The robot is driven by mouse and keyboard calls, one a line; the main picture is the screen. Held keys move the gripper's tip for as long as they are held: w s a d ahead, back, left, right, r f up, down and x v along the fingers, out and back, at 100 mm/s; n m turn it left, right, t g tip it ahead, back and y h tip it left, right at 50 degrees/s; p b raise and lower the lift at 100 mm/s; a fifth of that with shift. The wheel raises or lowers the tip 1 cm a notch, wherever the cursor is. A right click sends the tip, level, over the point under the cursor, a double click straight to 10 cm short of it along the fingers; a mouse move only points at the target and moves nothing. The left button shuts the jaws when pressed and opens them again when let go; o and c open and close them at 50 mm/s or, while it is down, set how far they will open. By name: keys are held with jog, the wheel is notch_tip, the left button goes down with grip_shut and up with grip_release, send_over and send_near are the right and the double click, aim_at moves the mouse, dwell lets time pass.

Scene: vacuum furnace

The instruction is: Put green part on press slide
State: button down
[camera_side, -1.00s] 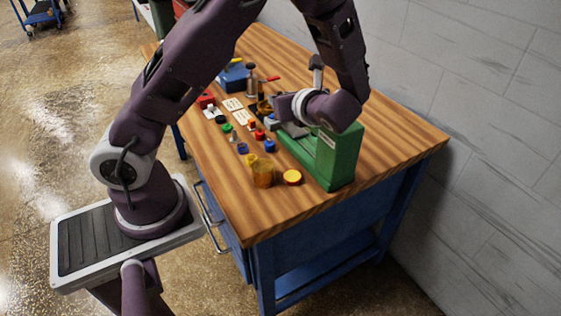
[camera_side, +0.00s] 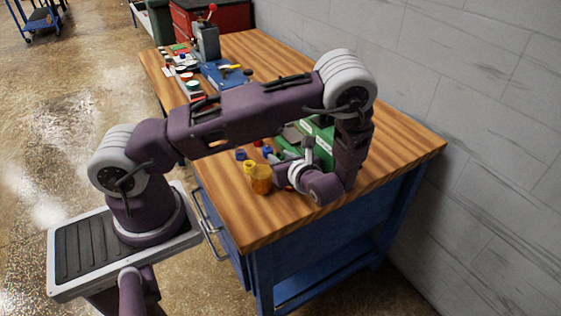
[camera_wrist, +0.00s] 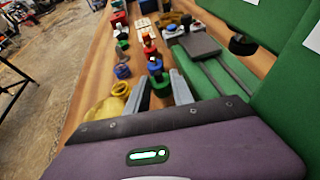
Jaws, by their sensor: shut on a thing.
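The green part (camera_wrist: 162,89) sits between my two fingertips in the wrist view, with the tips on either side of it. My gripper (camera_wrist: 162,92) is shut on it. In the side view my gripper (camera_side: 280,170) is low over the near part of the bench, beside the amber cup; the green part cannot be made out there. The green press (camera_side: 318,135) stands just behind my wrist, partly hidden by my arm. In the wrist view its grey slide block (camera_wrist: 200,45) sits on rails, ahead and to the right of my fingertips.
The amber cup (camera_side: 262,181) and a yellow part (camera_side: 249,166) stand left of my gripper. Blue parts (camera_wrist: 155,66) and several red ones lie ahead in the wrist view. The press body (camera_wrist: 285,65) rises close on the right. Bare wood (camera_side: 250,225) lies at the near bench edge.

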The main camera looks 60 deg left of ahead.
jog(key=shift+f, duration=0.65)
jog(key=shift+f, duration=0.1)
jog(key=c, duration=1.1)
grip_release()
jog(key=shift+f, duration=0.1)
jog(key=v, duration=0.6)
jog(key=shift+w+d+r, duration=0.15)
jog(key=shift+r, duration=0.3)
jog(key=shift+c, duration=0.7)
jog(key=shift+d+r, duration=0.1)
jog(key=shift+d, duration=0.15)
jog(key=shift+c, duration=0.5)
